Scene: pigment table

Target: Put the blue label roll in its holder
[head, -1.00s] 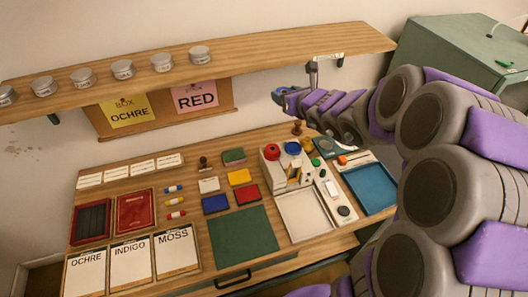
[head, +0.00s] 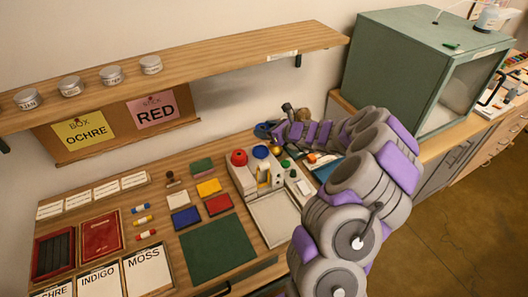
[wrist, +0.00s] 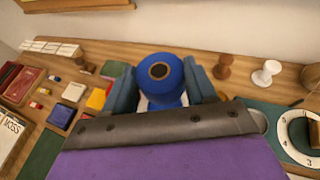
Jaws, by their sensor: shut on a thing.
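The blue label roll (wrist: 160,72) sits between my gripper's two grey-blue fingers in the wrist view, its round dark core facing the camera. My gripper (head: 266,130) is shut on it. In the head view the gripper is over the back of the table, behind a pale fixture (head: 245,180); the roll is small and hard to make out there. The fixture carries a round red piece (head: 239,157) and a round blue piece (head: 261,151). I cannot tell which part is the roll's holder.
A pale tray (head: 275,222) lies in front of the fixture, with a green mat (head: 217,250) to its left. Stamps (wrist: 222,66) stand near the back edge. A dial (wrist: 298,133) is at the right. The wooden shelf (head: 200,68) overhangs the back; a green cabinet (head: 400,75) stands right.

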